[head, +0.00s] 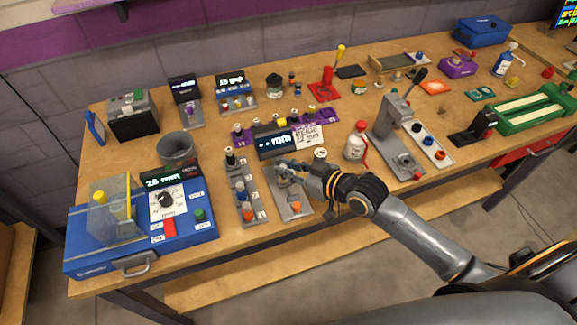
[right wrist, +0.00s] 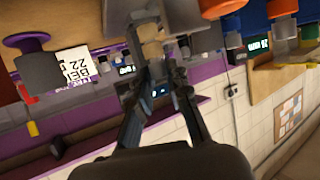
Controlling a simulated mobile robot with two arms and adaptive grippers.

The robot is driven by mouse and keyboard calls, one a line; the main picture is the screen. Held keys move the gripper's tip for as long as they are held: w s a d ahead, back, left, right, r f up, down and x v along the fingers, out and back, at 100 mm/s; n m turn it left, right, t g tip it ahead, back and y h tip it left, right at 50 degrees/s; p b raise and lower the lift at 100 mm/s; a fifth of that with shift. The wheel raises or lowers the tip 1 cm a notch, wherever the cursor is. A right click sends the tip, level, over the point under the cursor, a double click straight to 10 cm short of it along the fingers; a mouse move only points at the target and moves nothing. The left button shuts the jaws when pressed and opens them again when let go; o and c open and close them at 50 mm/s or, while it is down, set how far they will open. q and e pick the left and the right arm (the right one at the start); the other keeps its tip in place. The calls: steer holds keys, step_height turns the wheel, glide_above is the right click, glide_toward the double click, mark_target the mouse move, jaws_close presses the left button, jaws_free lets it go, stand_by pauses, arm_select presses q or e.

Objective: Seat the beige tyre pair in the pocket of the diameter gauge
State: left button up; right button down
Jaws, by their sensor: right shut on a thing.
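The diameter gauge (head: 294,207) is a grey plate with a black display (head: 273,145) at its back and an orange piece near its front edge. My right gripper (head: 284,170) is over the back part of this plate, just in front of the display. In the right wrist view, my right gripper (right wrist: 155,68) is shut on the beige tyre pair (right wrist: 151,42). The pair is close to a grey part of the gauge (right wrist: 181,14); I cannot tell whether it touches the pocket. The head view hides the pair behind the fingers. My left gripper is not in view.
A grey rack (head: 244,200) with coloured pieces stands just left of the gauge. A white bottle with a red top (head: 356,143) and a grey lever press (head: 392,135) stand to the right. Bare tabletop shows right of the gauge.

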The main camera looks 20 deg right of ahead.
steer(key=shift+f, duration=0.15)
steer(key=c, duration=1.3)
jaws_free()
steer(key=shift+r+b+v, duration=0.1)
steer(key=shift+b+v, duration=0.2)
steer(key=shift+v, duration=2.75)
steer(key=shift+r+b+v, duration=0.15)
steer(key=shift+b+v, duration=0.15)
steer(key=shift+v, duration=2.75)
